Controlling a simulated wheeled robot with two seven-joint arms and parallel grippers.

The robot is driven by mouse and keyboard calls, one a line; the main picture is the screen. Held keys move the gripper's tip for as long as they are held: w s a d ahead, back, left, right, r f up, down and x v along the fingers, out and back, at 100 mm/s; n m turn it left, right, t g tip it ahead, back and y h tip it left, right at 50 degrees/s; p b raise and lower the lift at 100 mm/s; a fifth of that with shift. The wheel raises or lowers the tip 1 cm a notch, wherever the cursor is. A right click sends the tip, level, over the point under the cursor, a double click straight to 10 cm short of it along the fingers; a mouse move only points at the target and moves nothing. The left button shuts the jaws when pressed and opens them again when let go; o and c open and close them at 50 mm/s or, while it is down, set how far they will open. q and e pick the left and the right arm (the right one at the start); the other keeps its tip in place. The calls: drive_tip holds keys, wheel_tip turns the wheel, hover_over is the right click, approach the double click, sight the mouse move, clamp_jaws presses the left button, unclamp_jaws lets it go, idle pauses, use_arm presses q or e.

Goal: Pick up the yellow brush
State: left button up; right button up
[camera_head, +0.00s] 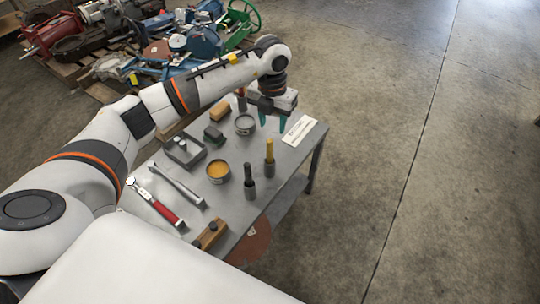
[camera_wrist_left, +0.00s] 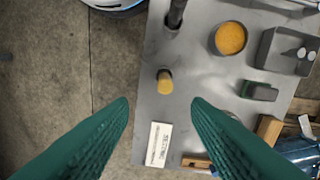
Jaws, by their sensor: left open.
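The yellow brush (camera_head: 269,152) stands upright near the right edge of the grey table, its yellow part above a dark grey lower part. In the left wrist view it appears from above as a yellow end (camera_wrist_left: 165,82), beyond and between the fingertips. My left gripper (camera_head: 273,119) is open and empty above the table's far right part, up and behind the brush in the head view. Its green fingers also show in the left wrist view (camera_wrist_left: 161,103), apart from the brush. My right gripper is not in view.
A black upright brush (camera_head: 249,181) stands close by at left. An orange-filled tin (camera_head: 218,171), an empty tin (camera_head: 245,124), a grey tray (camera_head: 176,156) and a white card (camera_head: 300,131) share the table (camera_head: 283,178). A red-handled tool (camera_head: 166,211) lies nearer me. Open floor lies right.

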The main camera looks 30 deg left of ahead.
sight(269, 150)
use_arm(q)
wheel_tip(269, 150, down, 6)
drive_tip(key=shift+s+f, duration=0.1)
drive_tip(key=shift+f, duration=0.15)
drive_tip(key=f, duration=0.3)
drive_tip(key=f+b, duration=0.1)
drive_tip(key=f, duration=0.1)
drive_tip(key=shift+s+a+f, duration=0.1)
drive_tip(key=shift+s+a, duration=0.15)
clamp_jaws()
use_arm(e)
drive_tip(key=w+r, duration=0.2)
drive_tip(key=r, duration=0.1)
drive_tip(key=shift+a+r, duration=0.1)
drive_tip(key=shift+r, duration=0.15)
